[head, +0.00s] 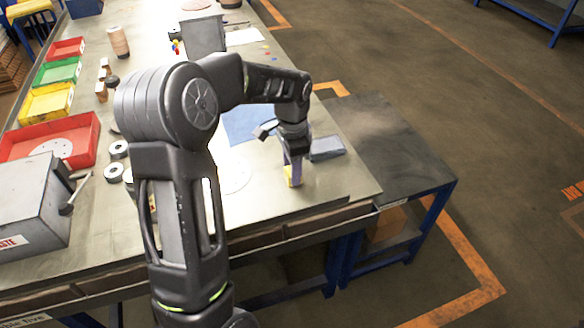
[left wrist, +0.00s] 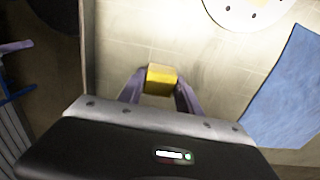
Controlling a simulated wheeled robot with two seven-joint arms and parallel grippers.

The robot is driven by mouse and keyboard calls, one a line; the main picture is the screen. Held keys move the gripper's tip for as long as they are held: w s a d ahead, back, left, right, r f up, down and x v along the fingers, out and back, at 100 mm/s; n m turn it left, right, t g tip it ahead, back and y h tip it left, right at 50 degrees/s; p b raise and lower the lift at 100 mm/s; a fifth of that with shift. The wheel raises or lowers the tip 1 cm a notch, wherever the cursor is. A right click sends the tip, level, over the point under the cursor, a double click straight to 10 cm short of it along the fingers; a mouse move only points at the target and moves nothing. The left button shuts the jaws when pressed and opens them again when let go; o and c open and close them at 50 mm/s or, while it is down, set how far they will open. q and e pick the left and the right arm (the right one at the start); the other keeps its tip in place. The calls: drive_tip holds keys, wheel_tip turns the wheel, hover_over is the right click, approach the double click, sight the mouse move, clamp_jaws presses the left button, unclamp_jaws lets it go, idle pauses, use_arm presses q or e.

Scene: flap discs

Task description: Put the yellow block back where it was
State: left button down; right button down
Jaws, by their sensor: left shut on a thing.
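The yellow block (head: 293,176) is at the tips of my left gripper (head: 292,168), near the table's front right corner. In the left wrist view the yellow block (left wrist: 160,79) sits between the two purple fingers (left wrist: 158,92), which are shut on it. The block looks at or close to the table top; I cannot tell whether it touches. My left arm hides much of the middle of the table. My right gripper does not show.
A blue mat (left wrist: 287,92) and a white round plate with dark dots (left wrist: 246,8) lie near the block. A grey-blue wedge-like piece (head: 326,148) lies just right of the gripper. Red, green and yellow trays (head: 58,72) line the left. The table's edge is close.

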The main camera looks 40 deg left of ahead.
use_arm(q)
drive_tip(key=c, duration=0.8)
unclamp_jaws()
drive_tip(key=shift+f, duration=0.1)
drive_tip(key=shift+c, duration=0.2)
wheel_tip(320, 180, up, 12)
